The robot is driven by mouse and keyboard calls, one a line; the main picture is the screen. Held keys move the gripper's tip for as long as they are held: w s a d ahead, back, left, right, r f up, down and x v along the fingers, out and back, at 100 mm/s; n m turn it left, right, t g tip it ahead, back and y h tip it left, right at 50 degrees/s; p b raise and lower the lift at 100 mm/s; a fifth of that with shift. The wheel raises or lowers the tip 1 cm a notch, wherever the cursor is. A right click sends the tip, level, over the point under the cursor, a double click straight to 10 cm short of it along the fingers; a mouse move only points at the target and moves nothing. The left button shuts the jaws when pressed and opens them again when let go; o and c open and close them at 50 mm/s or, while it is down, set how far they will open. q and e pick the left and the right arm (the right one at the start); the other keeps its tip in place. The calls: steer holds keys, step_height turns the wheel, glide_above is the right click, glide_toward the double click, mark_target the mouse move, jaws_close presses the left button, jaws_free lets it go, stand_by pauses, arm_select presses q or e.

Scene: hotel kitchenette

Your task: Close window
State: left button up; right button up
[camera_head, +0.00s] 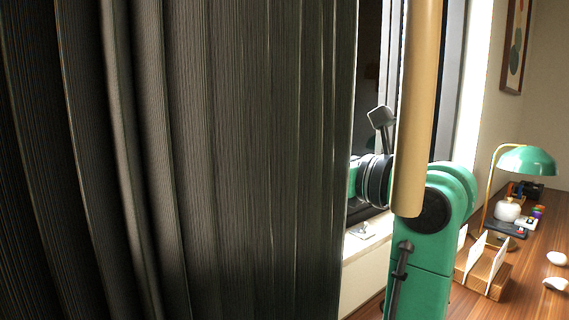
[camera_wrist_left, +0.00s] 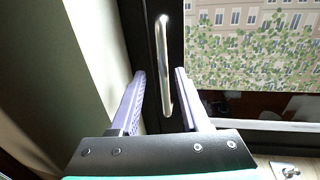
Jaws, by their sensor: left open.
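The window (camera_head: 447,80) is a dark-framed pane, mostly hidden in the head view by the curtain, a green arm of mine and a tan pole. In the left wrist view its glass (camera_wrist_left: 255,55) shows a building and foliage, and its dark frame runs upright beside it. A shiny metal bar handle (camera_wrist_left: 164,60) stands upright on this frame. My left gripper (camera_wrist_left: 160,72) is open, its two pale purple fingers on either side of the handle's lower part. I cannot tell whether they touch it. My left gripper's fingers and my right gripper do not show in the head view.
A dark pleated curtain (camera_head: 215,160) fills the left of the head view. A tan pole (camera_head: 415,110) hangs in front of my arm. A pale sill (camera_head: 362,237) lies below the window. A wooden desk (camera_head: 530,265) at right holds a green lamp (camera_head: 527,160) and a card rack (camera_head: 485,275).

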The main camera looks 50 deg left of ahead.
arm_select(q)
steer(key=w+d, duration=0.1)
steer(key=d, duration=1)
steer(key=shift+d, duration=0.2)
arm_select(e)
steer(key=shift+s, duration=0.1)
arm_select(q)
steer(key=shift+w, duration=0.1)
